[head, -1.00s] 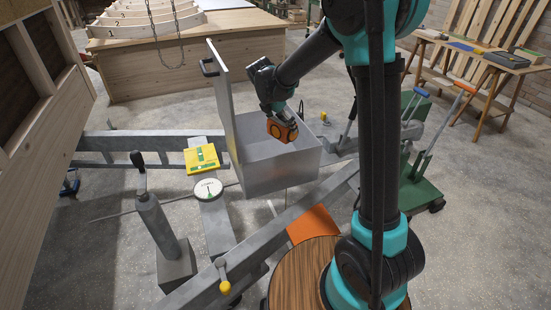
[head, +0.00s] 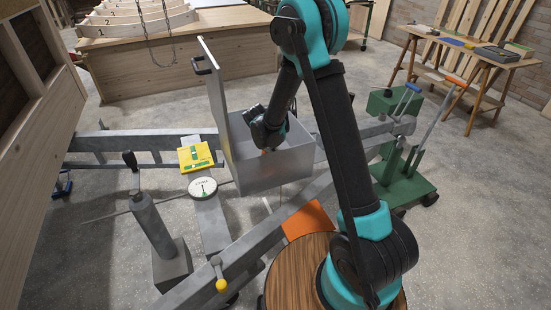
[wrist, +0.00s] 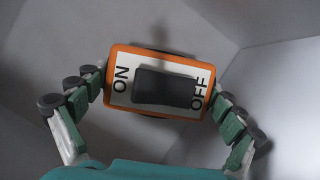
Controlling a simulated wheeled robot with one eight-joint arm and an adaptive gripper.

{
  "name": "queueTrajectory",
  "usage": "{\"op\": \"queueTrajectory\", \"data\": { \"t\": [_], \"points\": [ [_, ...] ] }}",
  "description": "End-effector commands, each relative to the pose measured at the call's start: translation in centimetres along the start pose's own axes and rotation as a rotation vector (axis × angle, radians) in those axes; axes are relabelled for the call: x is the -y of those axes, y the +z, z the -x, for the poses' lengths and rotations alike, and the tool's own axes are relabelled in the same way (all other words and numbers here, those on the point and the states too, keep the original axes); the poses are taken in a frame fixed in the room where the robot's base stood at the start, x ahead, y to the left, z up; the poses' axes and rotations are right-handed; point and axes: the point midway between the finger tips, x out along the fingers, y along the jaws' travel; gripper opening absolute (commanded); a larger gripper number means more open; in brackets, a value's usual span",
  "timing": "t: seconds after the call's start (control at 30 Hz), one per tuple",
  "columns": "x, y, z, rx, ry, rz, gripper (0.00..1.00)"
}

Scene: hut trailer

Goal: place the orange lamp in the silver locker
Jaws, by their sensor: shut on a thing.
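The silver locker (head: 275,172) is an open-topped metal box with its lid (head: 216,100) standing upright on the left. My gripper (head: 264,148) reaches down inside it and is shut on the orange lamp (head: 266,151), of which only a sliver shows in the head view. In the wrist view the lamp (wrist: 117,98) has an orange rim, a white face marked ON and OFF and a dark switch. The fingers (wrist: 160,95) press on its two short ends. Grey locker walls surround it. Whether the lamp touches the locker floor is hidden.
A yellow case (head: 195,157) and a round white gauge (head: 203,188) lie left of the locker on the grey trailer frame (head: 130,142). A crank post (head: 150,220) stands at front left. A green trolley (head: 405,180) stands at right. A wooden bench (head: 180,68) is behind.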

Motion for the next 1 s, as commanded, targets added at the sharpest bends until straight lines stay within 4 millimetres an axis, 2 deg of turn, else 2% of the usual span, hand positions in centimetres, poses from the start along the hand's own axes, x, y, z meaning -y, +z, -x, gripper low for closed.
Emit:
{"op": "queueTrajectory", "data": {
  "t": [0.13,0.47,0.5,0.87,1.0],
  "points": [
    [0.0,-0.6,-1.4,0.000,0.000,0.000,0.57],
    [0.0,-0.7,-1.7,0.000,0.000,0.000,0.57],
    [0.0,-0.7,-1.6,0.000,0.000,0.000,0.99],
    [0.0,-0.7,-1.5,0.000,0.000,0.000,1.00],
    [0.0,-0.6,-0.7,0.000,0.000,0.000,1.00]
  ]
}}
